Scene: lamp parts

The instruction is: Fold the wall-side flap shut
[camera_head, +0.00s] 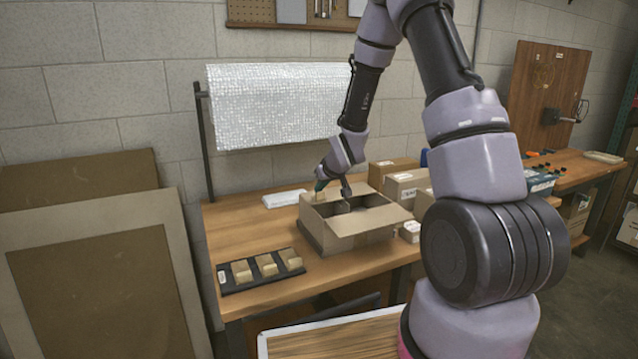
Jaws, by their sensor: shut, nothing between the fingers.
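An open cardboard box (330,238) stands on the wooden workbench (240,220). Its near flap (375,221) sticks outward toward the front right. A lit flap or panel (315,196) shows at the back left rim, on the wall side, partly covered by my gripper; its exact angle is hard to tell. My gripper (334,188) is at that back rim, pointing down, shut and with nothing visible in it. Whether it touches the flap cannot be told. A small light piece (344,207) shows inside the box; the rest of the inside is dark.
More cardboard boxes (405,187) stand right of the open box, with a small white box (410,231) near its right side. A black tray (259,271) with tan blocks lies at the front left. A bubble-wrap roll (275,105) hangs behind. A white packet (284,198) lies left.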

